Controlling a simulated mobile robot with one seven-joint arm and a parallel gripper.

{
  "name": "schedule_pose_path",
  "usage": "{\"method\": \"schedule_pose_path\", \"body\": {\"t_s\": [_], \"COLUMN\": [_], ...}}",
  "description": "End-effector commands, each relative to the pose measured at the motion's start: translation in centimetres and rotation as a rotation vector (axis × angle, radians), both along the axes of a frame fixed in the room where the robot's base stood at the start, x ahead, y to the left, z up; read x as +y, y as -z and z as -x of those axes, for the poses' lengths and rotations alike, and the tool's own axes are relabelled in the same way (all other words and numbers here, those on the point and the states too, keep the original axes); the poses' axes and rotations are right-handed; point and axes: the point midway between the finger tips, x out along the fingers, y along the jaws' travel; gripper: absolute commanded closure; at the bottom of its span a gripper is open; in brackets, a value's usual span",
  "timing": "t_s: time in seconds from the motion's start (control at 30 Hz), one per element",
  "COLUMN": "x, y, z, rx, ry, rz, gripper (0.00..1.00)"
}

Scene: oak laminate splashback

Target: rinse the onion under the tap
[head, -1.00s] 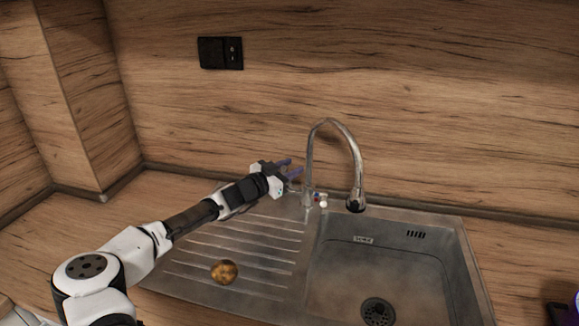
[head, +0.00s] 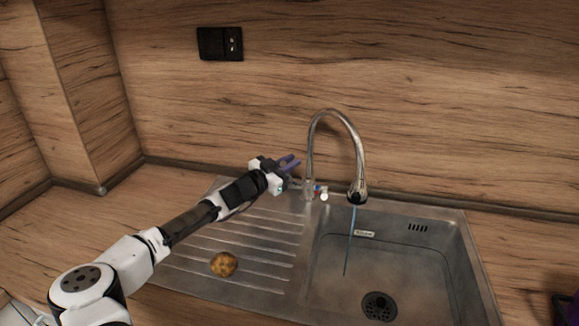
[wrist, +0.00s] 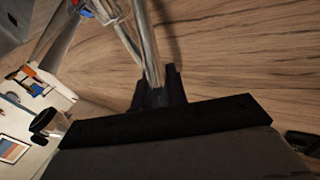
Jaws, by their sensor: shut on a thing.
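The onion (head: 223,264), round and golden-brown, lies on the ribbed drainboard left of the basin. The chrome tap (head: 312,145) stands behind the sink, its spout arching to the right. A thin stream of water (head: 350,240) falls from its nozzle into the basin. My gripper (head: 290,163) is just left of the tap's column, well above and behind the onion. In the wrist view my gripper (wrist: 157,88) is shut at the end of a thin chrome rod, the tap lever (wrist: 124,38). The fingers partly hide the contact. The onion is not in the wrist view.
The steel basin (head: 330,285) is empty, with a round drain (head: 379,306). The drainboard (head: 250,238) is clear around the onion. A dark object (head: 565,308) stands at the right edge. The wooden splashback (head: 430,90) rises close behind the tap.

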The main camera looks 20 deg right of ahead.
Motion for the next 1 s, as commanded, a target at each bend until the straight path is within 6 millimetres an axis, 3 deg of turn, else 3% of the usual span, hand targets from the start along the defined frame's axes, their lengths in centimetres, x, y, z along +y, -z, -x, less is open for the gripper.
{"method": "schedule_pose_path", "body": {"t_s": [0.03,0.17,0.77,0.8,0.93,1.0], "x": [0.1,0.5,1.0,1.0,1.0,1.1], "y": [1.1,1.3,0.8,0.8,0.8,0.8], "z": [0.4,1.0,1.6,1.6,1.6,1.6], "rx": [-0.022,-0.085,-0.163,-0.163,-0.163,-0.162], "ry": [0.004,0.003,0.0,0.0,0.0,0.0], "rz": [0.025,0.067,0.11,0.11,0.11,0.11], "gripper": [1.0,1.0,1.0,0.81,0.64,0.64]}}
